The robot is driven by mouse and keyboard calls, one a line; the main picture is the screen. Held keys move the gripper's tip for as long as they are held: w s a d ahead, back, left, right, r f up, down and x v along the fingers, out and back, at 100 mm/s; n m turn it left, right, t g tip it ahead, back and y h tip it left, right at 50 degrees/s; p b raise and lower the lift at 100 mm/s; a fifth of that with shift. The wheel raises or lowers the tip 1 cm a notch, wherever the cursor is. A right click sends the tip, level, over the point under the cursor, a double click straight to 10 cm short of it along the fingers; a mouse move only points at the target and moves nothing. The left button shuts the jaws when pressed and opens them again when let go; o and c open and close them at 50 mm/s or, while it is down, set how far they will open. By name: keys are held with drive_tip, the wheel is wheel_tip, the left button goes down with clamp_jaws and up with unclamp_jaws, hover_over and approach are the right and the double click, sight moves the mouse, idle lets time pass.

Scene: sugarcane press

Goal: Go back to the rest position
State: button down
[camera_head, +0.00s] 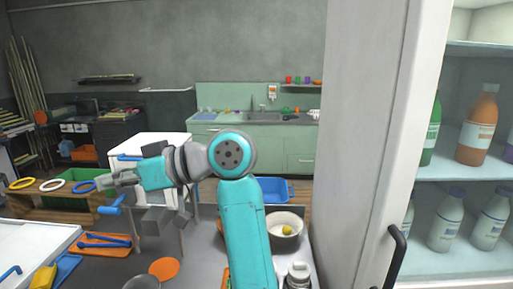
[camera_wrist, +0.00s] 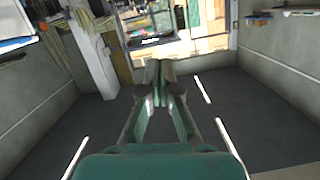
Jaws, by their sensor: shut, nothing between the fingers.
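My teal arm rises from the bottom middle of the head view and bends left at the elbow. My gripper (camera_head: 106,182) points left, raised in front of the white cabinet or table (camera_head: 165,145) and the wooden rack. In the wrist view my gripper (camera_wrist: 160,70) has its fingertips together, with nothing between them. The wrist view looks across a dark floor and pale walls. My arm hides part of the grey table behind it.
An open fridge (camera_head: 480,165) with bottles stands right, its handle (camera_head: 396,255) near the bottom. A white bowl (camera_head: 285,228) holds a yellow fruit (camera_head: 287,230). An orange disc (camera_head: 164,268) lies on the grey table. A wooden rack (camera_head: 60,203) bears coloured rings. A green sink counter (camera_head: 250,135) stands behind.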

drive_tip(key=w+d+f+m+t, duration=0.2)
drive_tip(key=d+f+m, duration=0.1)
drive_tip(key=f, duration=0.5)
drive_tip(key=w+d+f+m+t+h, duration=0.1)
drive_tip(key=d+f+m+t, duration=0.15)
drive_tip(key=f, duration=0.65)
drive_tip(key=w+d+f+m+t, duration=0.2)
drive_tip(key=d+f+m+t, duration=0.15)
drive_tip(key=f, duration=0.45)
drive_tip(key=s+d+f+m+t+h, duration=0.2)
drive_tip(key=s+d+f+m+h, duration=0.15)
drive_tip(key=d+f, duration=0.5)
drive_tip(key=s+d+f+m+t+h, duration=0.2)
drive_tip(key=s+d+f, duration=0.2)
drive_tip(key=d+f, duration=0.45)
drive_tip(key=s+d+f+m+t+h, duration=0.1)
drive_tip(key=s+d+f+h, duration=0.25)
drive_tip(key=s+d, duration=0.4)
drive_tip(key=s+d+f+m+t+h, duration=0.15)
drive_tip(key=s+d+f, duration=0.3)
drive_tip(key=s, duration=0.55)
drive_tip(key=s+d+r+h, duration=0.2)
drive_tip(key=s+r, duration=0.2)
drive_tip(key=s, duration=0.6)
drive_tip(key=s+d+r+n+h, duration=0.1)
drive_tip(key=s+d+r+h, duration=0.1)
drive_tip(key=s, duration=0.8)
drive_tip(key=shift+s+d+r, duration=0.3)
drive_tip(key=shift+d+r, duration=0.55)
